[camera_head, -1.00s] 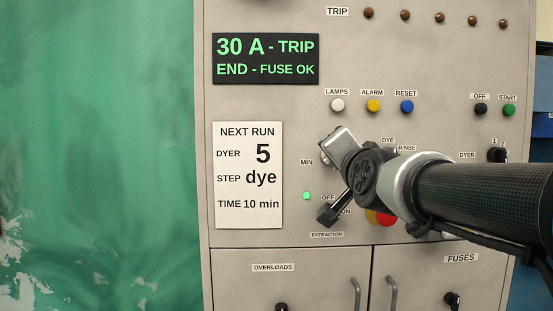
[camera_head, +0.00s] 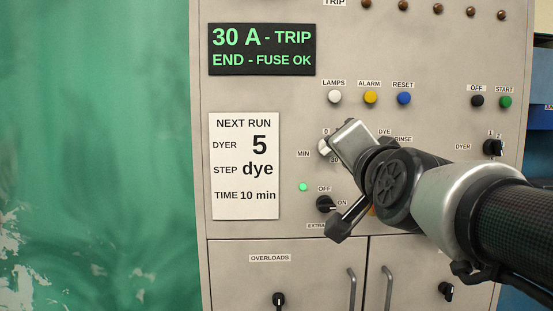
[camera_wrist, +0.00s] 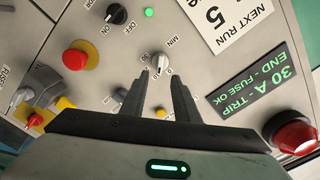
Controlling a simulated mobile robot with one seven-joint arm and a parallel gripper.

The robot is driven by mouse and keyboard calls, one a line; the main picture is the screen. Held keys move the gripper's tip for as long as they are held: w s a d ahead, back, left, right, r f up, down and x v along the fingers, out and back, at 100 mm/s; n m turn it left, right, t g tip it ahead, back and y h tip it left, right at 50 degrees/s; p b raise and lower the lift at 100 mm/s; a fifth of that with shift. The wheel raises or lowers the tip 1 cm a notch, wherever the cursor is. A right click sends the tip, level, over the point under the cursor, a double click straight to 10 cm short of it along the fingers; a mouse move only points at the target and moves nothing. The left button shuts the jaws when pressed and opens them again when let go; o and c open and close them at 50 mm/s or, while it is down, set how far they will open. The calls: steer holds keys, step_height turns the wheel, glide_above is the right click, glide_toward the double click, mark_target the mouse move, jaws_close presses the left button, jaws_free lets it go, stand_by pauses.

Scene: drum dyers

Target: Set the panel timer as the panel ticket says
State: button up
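The panel ticket (camera_head: 244,166) is a white card reading "NEXT RUN, DYER 5, STEP dye, TIME 10 min"; part of it also shows in the wrist view (camera_wrist: 238,20). The panel timer is a pale knob (camera_head: 324,148) beside the "MIN" label, with 0 and 30 marks visible. My gripper hides part of its dial, and I cannot read its setting. In the wrist view, the timer knob (camera_wrist: 160,63) lies at the tips of my gripper (camera_wrist: 160,77). The fingers are apart with nothing clearly held; contact is not clear.
Below the timer is the black extractor switch (camera_head: 325,204). A red button (camera_wrist: 79,54) on yellow is near it. Lamps, alarm and reset buttons (camera_head: 370,97) sit above. A dark display (camera_head: 262,49) reads "30 A - TRIP END - FUSE OK". Cabinet doors (camera_head: 275,285) are below.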

steer(key=s, duration=1)
steer(key=shift+f, duration=0.1)
steer(key=s+f+n+g, duration=0.3)
steer(key=f+g, duration=0.1)
steer(key=f, duration=0.5)
steer(key=s+f+n+g, duration=0.3)
steer(key=f+g, duration=0.1)
steer(key=f, duration=0.6)
steer(key=s+f+n+g, duration=0.3)
steer(key=f+n+g, duration=0.1)
steer(key=f, duration=0.5)
step_height(320, 180, up, 19)
steer(key=p, duration=2)
steer(key=shift+s, duration=0.35)
